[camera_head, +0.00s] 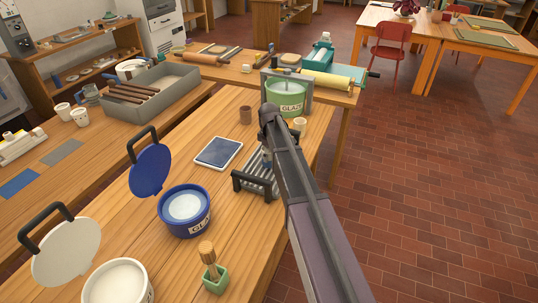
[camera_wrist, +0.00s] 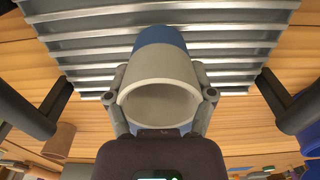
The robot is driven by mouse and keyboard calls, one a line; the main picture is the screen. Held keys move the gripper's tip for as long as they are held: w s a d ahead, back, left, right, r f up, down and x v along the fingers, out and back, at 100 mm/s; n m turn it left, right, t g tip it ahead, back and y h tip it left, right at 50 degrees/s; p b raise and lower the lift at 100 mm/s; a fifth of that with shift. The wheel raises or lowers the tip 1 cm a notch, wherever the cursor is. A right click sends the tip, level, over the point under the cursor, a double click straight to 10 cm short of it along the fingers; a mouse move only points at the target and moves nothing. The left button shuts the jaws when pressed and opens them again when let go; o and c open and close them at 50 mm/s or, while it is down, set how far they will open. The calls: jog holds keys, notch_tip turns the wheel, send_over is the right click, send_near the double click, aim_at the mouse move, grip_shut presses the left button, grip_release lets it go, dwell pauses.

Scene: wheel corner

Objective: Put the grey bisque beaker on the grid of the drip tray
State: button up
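The grey bisque beaker (camera_wrist: 160,70) is between the fingers of my gripper (camera_wrist: 161,98) in the wrist view. Its open rim faces the camera and its far end is blue. The fingers touch it on both sides. The slatted grid of the drip tray (camera_wrist: 85,42) lies behind the blue end; I cannot tell whether they touch. In the head view the drip tray (camera_head: 240,183), with its black handles, stands on the wooden table, partly covered by my arm. My gripper is mostly hidden there.
A tablet (camera_head: 219,153) lies left of the tray. An open blue glaze bucket (camera_head: 185,226) stands in front left, a green one (camera_head: 287,98) behind. A brown beaker (camera_head: 246,115) and a cream cup (camera_head: 299,125) stand nearby. A brush pot (camera_head: 215,280) is at the front.

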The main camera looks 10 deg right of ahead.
jog(key=o, duration=0.3)
jog(key=shift+o, duration=0.2)
jog(key=shift+r, duration=0.15)
notch_tip(320, 180, up, 12)
jog(key=p, duration=1.2)
jog(key=shift+s, duration=0.1)
dwell(0.7)
jog(key=s+m, duration=1.1)
jog(key=s, duration=1.5)
jog(key=shift+s+d, duration=0.3)
jog(key=shift+d, duration=0.1)
